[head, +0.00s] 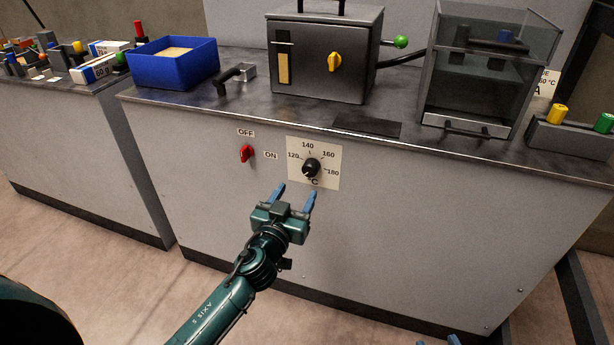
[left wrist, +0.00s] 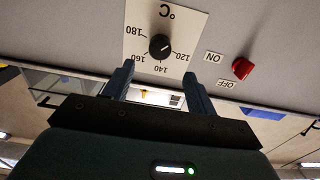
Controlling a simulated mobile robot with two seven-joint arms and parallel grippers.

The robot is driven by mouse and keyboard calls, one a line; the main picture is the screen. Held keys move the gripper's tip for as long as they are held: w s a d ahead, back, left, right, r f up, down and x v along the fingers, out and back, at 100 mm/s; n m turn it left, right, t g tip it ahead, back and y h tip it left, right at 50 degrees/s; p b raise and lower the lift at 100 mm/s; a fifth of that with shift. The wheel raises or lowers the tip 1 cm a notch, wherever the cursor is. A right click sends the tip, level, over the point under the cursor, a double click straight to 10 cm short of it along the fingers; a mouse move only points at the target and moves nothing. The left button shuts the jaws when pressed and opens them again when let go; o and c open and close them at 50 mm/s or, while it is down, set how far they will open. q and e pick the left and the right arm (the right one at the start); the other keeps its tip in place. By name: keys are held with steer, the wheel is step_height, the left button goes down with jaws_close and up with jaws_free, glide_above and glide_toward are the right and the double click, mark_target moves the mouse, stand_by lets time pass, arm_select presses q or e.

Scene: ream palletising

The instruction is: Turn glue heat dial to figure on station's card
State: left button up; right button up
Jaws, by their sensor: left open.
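The heat dial (head: 312,168) is a round black knob on a pale plate (head: 331,153) marked 120, 140, 160, 180 and °C, on the station's front panel. In the left wrist view the dial (left wrist: 160,46) appears upside down, its pale mark seemingly towards 120. My left gripper (head: 296,190) is open and empty, its blue fingers just below and in front of the dial, apart from it. A card (head: 546,85) at the right back is partly hidden; "60 °C" and "A" show. My right gripper (head: 438,341) shows only two separated fingertips at the bottom edge.
A red switch (head: 246,153) between OFF and ON labels sits left of the dial. The worktop above holds a blue bin (head: 174,63), a dark box with a yellow knob (head: 334,62) and a clear-sided case (head: 480,75). The panel below the dial is bare.

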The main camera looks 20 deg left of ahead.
mark_target(309, 172)
arm_select(q)
steer(key=w, duration=0.6)
steer(key=shift+w+d+b, duration=0.1)
steer(key=shift+w+b, duration=0.1)
steer(key=shift+b, duration=0.15)
steer(key=shift+w, duration=0.8)
arm_select(e)
steer(key=shift+w+r+t, duration=0.1)
steer(key=shift+w+t, duration=0.15)
steer(key=shift+t, duration=0.15)
arm_select(q)
steer(key=c, duration=1)
